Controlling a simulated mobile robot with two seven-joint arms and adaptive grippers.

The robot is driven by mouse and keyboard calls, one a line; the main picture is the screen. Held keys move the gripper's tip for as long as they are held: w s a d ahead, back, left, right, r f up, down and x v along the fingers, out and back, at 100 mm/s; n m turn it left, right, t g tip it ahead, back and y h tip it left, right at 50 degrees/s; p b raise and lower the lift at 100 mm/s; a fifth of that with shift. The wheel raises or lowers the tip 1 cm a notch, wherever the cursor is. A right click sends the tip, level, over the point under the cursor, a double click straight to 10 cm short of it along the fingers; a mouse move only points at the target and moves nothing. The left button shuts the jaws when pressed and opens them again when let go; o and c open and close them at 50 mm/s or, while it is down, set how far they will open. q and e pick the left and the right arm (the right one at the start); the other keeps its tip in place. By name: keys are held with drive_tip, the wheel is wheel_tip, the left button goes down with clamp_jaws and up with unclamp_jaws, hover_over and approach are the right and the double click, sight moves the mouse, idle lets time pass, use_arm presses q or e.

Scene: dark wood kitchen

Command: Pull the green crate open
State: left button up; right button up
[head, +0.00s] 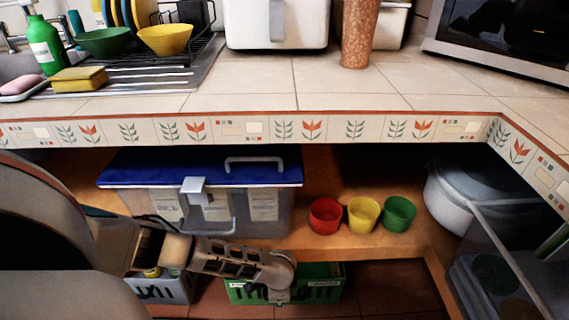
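The green crate (322,291) stands low, on the reddish tiled floor under the wooden shelf, with dark and pale markings on its front. My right gripper is not in view.
A grey crate (165,291) stands left of the green one. A blue-lidded clear box (262,212) and red (325,217), yellow (363,215) and green (398,214) cups sit on the shelf above. A tiled counter (245,101) overhangs. Floor right of the green crate is clear.

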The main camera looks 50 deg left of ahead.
use_arm(q)
drive_tip(key=shift+w+f, duration=0.1)
drive_tip(key=shift+f, duration=0.35)
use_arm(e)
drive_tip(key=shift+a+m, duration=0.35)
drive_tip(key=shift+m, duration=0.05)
use_arm(q)
drive_tip(key=shift+w+r, duration=0.1)
clamp_jaws()
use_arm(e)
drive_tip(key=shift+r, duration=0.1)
